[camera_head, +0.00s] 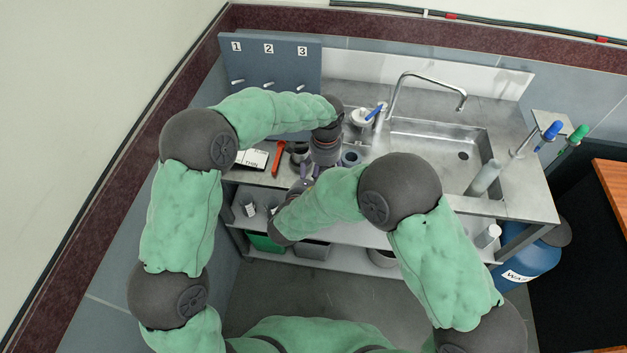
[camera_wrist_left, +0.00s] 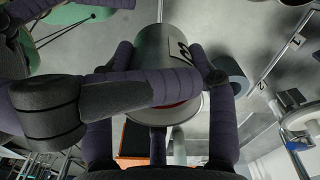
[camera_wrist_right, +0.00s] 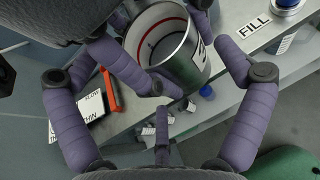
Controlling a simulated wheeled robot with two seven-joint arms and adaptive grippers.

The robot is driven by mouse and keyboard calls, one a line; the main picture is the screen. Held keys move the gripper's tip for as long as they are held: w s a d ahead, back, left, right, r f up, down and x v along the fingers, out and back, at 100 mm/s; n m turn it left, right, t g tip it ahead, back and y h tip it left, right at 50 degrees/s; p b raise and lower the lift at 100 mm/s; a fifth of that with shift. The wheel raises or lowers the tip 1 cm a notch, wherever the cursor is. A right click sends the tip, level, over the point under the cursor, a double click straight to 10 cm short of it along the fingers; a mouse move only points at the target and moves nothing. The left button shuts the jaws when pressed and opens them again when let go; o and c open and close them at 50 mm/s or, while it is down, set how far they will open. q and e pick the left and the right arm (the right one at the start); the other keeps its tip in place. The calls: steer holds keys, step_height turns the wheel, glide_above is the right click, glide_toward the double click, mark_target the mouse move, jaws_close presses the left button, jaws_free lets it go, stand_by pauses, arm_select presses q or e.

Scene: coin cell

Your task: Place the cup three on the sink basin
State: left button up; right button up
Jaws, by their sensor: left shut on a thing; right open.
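A metallic grey cup (camera_wrist_left: 165,45) with a partly visible label sits between the fingers of my left gripper (camera_wrist_left: 160,100), which is shut on it. In the right wrist view the cup (camera_wrist_right: 180,58) shows its open mouth and a red line inside. My right gripper (camera_wrist_right: 165,95) is open, its fingers spread around the near side of the cup; I cannot tell whether they touch it. In the head view both grippers are close together at the counter's front left, where my left wrist largely hides the cup. The sink basin (camera_head: 425,163) is at the right, its visible floor empty.
A faucet (camera_head: 430,82) arches over the basin. A bottle (camera_head: 484,178) stands at its right edge. A red tool (camera_head: 278,158) and a "THIN" label card (camera_head: 252,158) lie left of the grippers. A blue-grey round container (camera_head: 351,158) stands just right of them.

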steer(key=c, duration=1.4)
arm_select(q)
steer(key=o, duration=1.2)
steer(key=shift+c, duration=0.2)
arm_select(e)
steer(key=shift+w, duration=0.1)
arm_select(q)
steer(key=o, duration=0.3)
arm_select(e)
steer(key=c, duration=0.3)
arm_select(q)
steer(key=shift+o, duration=0.2)
arm_select(e)
steer(key=shift+c, duration=0.2)
